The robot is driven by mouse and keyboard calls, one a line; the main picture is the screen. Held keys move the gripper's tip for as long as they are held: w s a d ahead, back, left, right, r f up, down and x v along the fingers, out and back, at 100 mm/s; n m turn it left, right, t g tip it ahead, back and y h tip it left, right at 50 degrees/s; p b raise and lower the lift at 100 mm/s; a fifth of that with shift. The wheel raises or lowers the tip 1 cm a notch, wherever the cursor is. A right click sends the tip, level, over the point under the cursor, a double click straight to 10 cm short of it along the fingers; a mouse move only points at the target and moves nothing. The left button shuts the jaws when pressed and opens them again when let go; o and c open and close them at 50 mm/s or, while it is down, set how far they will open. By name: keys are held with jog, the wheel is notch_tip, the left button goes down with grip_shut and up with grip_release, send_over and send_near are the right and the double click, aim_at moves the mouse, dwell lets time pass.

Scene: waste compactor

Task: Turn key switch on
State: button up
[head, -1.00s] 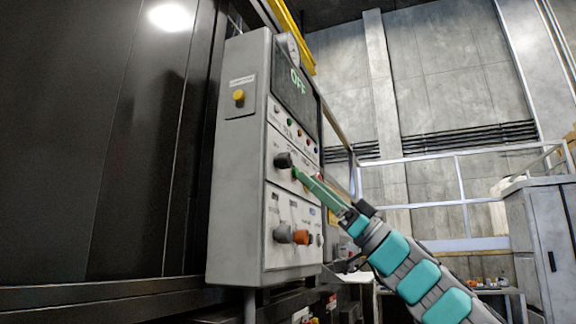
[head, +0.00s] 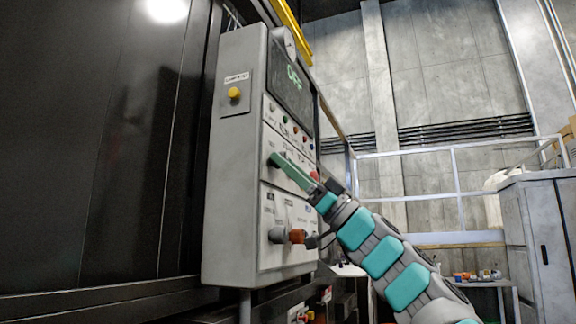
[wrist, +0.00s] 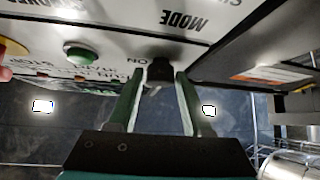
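The grey control panel (head: 232,200) stands left of centre in the head view, and its screen (head: 292,85) reads OFF in green. My gripper (head: 275,160) reaches to the dark knob at the left of the panel's middle row, which it largely hides. In the wrist view a black switch knob (wrist: 160,70) with a small pale tip sits between the fingertips of my gripper (wrist: 161,78). The two green fingers stand apart on either side of it, with narrow gaps. Labels MODE and ON show upside down near it. I cannot tell the switch's exact angle.
A green button (wrist: 80,52) and a yellow-ringed red button (wrist: 8,60) lie to the left in the wrist view. A yellow button (head: 234,94) is on the panel's side. A grey cabinet (head: 540,240) stands at right.

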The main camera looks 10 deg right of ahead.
grip_shut()
